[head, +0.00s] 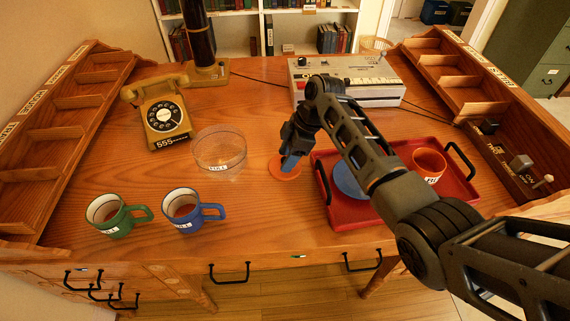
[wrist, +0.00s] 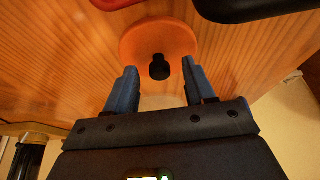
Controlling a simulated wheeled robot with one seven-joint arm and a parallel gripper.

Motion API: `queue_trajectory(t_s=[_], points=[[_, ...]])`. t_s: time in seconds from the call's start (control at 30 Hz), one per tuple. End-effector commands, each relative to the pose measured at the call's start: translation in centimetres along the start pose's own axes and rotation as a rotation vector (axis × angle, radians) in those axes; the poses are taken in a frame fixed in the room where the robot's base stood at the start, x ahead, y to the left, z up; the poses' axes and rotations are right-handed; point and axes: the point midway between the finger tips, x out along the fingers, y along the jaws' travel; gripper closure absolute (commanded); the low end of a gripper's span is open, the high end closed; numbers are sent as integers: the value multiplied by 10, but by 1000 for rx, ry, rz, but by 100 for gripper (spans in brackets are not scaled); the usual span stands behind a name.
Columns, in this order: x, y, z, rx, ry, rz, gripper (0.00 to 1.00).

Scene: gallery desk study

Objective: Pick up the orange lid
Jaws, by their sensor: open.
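The orange lid (head: 281,172) is a flat round disc lying on the wooden desk, left of the red tray. In the wrist view the orange lid (wrist: 140,42) shows a black knob (wrist: 159,67) at its middle. My gripper (head: 289,163) is over the lid in the head view and hides part of it. In the wrist view my gripper (wrist: 158,78) has its two blue fingers apart, one on each side of the knob's line, with nothing between them that I can see held. I cannot tell the exact height of the fingers above the lid.
The red tray (head: 345,214) with black handles stands close on the right, holding a blue disc (head: 349,180) and an orange bowl (head: 429,164). A clear bowl (head: 219,150) is left of the lid. A green mug (head: 112,216) and a blue mug (head: 184,211) stand front left.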

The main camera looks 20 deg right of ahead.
Motion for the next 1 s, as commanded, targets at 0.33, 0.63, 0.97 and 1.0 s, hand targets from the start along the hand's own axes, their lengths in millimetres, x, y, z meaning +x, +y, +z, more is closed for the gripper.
queue_trajectory(t_s=[0.33, 0.63, 0.97, 1.0], points=[[0, 0, 0, 0, 0, 1, 58], [0, 0, 0, 0, 0, 1, 87], [0, 0, 0, 0, 1, 1, 100], [0, 0, 0, 0, 1, 1, 100]])
